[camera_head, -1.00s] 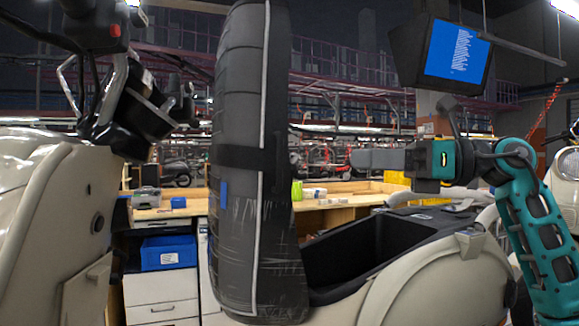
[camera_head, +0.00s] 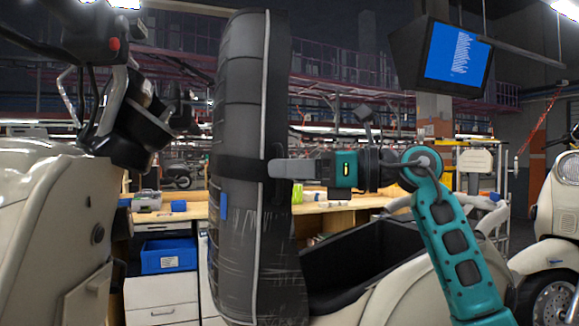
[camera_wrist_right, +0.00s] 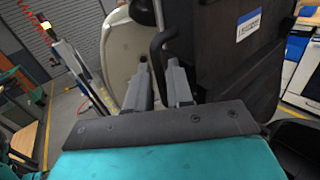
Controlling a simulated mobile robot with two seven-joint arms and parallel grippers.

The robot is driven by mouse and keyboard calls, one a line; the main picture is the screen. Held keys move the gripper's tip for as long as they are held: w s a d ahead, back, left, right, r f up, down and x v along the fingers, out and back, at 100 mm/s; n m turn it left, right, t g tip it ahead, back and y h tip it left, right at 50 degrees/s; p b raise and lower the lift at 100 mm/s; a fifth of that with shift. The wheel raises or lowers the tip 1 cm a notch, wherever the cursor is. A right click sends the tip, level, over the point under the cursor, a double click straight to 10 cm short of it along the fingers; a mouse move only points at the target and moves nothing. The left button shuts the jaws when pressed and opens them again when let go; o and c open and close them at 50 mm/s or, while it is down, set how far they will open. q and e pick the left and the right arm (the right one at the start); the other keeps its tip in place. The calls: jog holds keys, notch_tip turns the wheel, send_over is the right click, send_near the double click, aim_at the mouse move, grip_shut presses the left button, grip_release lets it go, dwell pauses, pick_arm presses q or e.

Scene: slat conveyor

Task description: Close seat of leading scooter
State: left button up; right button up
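The leading scooter's black seat (camera_head: 240,190) stands upright, with its padded side to the left and its underside to the right. In the right wrist view, its dark underside (camera_wrist_right: 235,65) carries a blue and white label. The scooter's cream rear body (camera_head: 410,290) has an open black storage well (camera_head: 350,255) under the raised seat. My right gripper (camera_head: 275,168) is level with the seat's middle, at its underside edge; I cannot tell whether it touches. In the right wrist view, its two grey fingers (camera_wrist_right: 162,80) are apart with nothing held between them. My left gripper is out of view.
The scooter's cream front (camera_head: 45,230) and handlebar stand at the left. Another scooter (camera_head: 555,230) stands at the right. Behind are a wooden workbench (camera_head: 340,205), a blue bin (camera_head: 168,254) and a hanging monitor (camera_head: 455,55). Open air lies above the storage well.

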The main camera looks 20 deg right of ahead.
jog(key=shift+c, duration=0.3)
grip_shut()
dwell(1.1)
